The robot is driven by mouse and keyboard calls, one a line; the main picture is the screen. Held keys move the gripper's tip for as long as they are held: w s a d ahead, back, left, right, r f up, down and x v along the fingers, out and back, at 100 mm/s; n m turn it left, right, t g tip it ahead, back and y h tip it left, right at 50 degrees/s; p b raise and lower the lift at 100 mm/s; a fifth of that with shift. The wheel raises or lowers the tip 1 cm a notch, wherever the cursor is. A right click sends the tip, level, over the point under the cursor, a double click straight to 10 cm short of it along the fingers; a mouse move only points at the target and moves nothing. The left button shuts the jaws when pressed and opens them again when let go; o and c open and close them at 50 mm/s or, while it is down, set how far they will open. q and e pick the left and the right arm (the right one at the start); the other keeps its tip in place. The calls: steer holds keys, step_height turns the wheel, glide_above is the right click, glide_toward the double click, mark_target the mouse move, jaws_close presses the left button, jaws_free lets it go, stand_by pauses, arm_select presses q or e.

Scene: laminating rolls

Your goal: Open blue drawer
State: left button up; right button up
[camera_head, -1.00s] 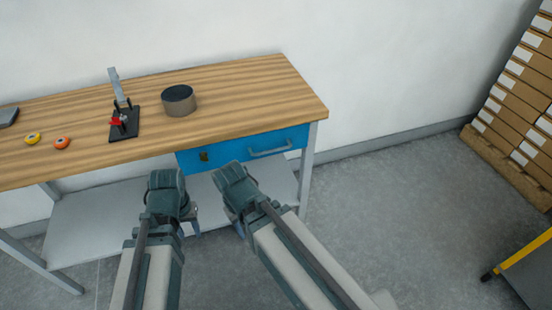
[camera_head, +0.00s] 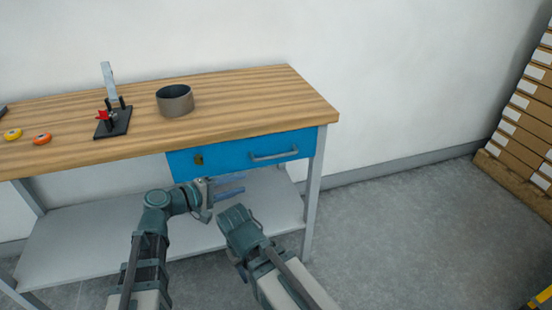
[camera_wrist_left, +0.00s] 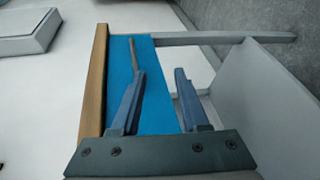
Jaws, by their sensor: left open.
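The blue drawer (camera_head: 225,157) is closed under the right end of the wooden workbench. Its grey bar handle (camera_head: 275,155) is on the right of its front, and a small brass lock (camera_head: 199,159) is on the left. My left gripper (camera_head: 240,184) is open and empty, just below and in front of the drawer, left of and below the handle. In the left wrist view, the open fingers (camera_wrist_left: 160,75) point along the blue drawer front (camera_wrist_left: 120,75), with the handle (camera_wrist_left: 134,56) ahead of the left finger. My right wrist (camera_head: 240,230) is lower; its fingers are mostly hidden.
The workbench top (camera_head: 240,110) holds a grey-brown round container (camera_head: 174,101), a black clamp stand (camera_head: 113,122) and orange and yellow rolls (camera_head: 42,138). A lower shelf (camera_head: 110,230) and a leg (camera_head: 315,185) are near my arms. Stacked boxes (camera_head: 525,120) stand far right; floor between is clear.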

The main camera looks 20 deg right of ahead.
mark_target(272, 158)
arm_select(q)
steer(key=shift+n+t+h, duration=0.5)
steer(key=shift+n+h, duration=0.2)
steer(key=r+x, duration=0.1)
steer(key=x, duration=0.4)
steer(key=r+x, duration=0.1)
steer(key=x, duration=0.3)
steer(key=r+b+x, duration=0.1)
steer(key=x, duration=0.4)
steer(key=shift+w+d+r, duration=0.15)
steer(key=shift+w+d, duration=0.15)
steer(key=shift+w, duration=0.25)
jaws_close()
